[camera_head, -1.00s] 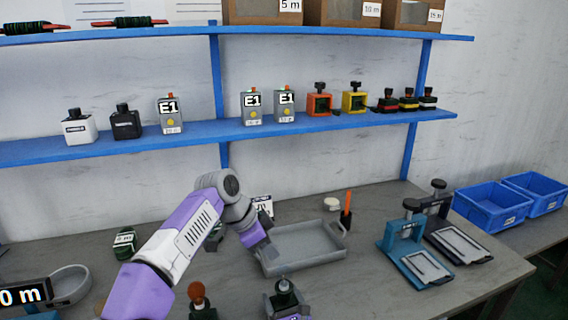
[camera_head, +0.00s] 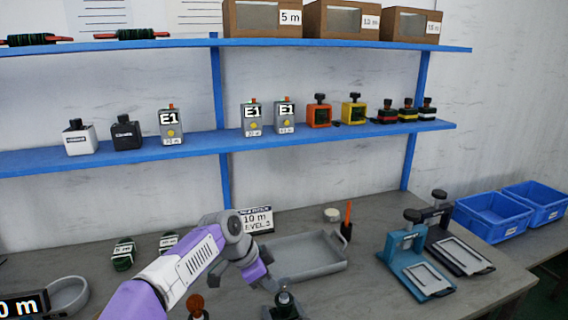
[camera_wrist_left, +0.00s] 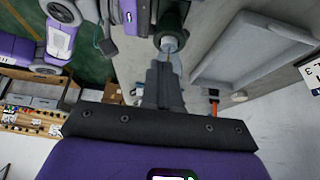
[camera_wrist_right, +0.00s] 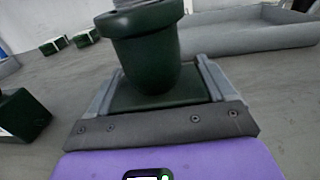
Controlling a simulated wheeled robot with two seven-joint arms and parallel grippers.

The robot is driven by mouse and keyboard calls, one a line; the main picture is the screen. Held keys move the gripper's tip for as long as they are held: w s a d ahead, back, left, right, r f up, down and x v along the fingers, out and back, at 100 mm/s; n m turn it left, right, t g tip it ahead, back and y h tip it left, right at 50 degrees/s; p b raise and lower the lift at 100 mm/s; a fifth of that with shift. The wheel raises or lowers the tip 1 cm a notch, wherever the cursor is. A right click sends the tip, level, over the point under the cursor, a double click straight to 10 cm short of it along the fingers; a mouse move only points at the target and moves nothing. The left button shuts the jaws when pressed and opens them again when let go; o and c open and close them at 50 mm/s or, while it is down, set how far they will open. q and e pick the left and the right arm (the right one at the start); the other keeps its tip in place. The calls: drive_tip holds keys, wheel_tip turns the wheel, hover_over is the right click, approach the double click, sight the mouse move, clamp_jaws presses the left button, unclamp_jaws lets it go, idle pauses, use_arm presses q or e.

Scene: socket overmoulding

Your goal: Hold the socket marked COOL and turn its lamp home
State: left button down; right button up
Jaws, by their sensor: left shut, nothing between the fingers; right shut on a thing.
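A dark green round socket (camera_wrist_right: 150,55) is held between the fingers of my right gripper (camera_wrist_right: 157,88). It stands upright at the bottom of the head view (camera_head: 284,311), with a small pale lamp (camera_head: 284,298) at its top. The lamp also shows in the left wrist view (camera_wrist_left: 169,43). My left gripper (camera_head: 268,279) is shut and empty, beside the lamp at its upper left. In the left wrist view its closed fingers (camera_wrist_left: 165,85) point at the lamp; I cannot tell whether they touch. No COOL marking is readable.
A grey tray (camera_head: 312,271) lies just behind. A red-brown bulb (camera_head: 196,302) stands left of the held socket. A blue shelf (camera_head: 300,140) spans the wall.

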use_arm(q)
drive_tip(key=shift+w+d, duration=0.35)
drive_tip(key=shift+d, duration=0.1)
idle(0.7)
drive_tip(key=shift+w+a, duration=0.15)
drive_tip(key=shift+w, duration=0.05)
drive_tip(key=shift+w+a, duration=0.2)
drive_tip(key=shift+w, duration=0.35)
drive_tip(key=shift+w+f, duration=0.1)
idle(0.4)
drive_tip(key=shift+a, duration=0.15)
wheel_tip(320, 180, up, 6)
drive_tip(key=shift+a, duration=0.2)
idle(0.5)
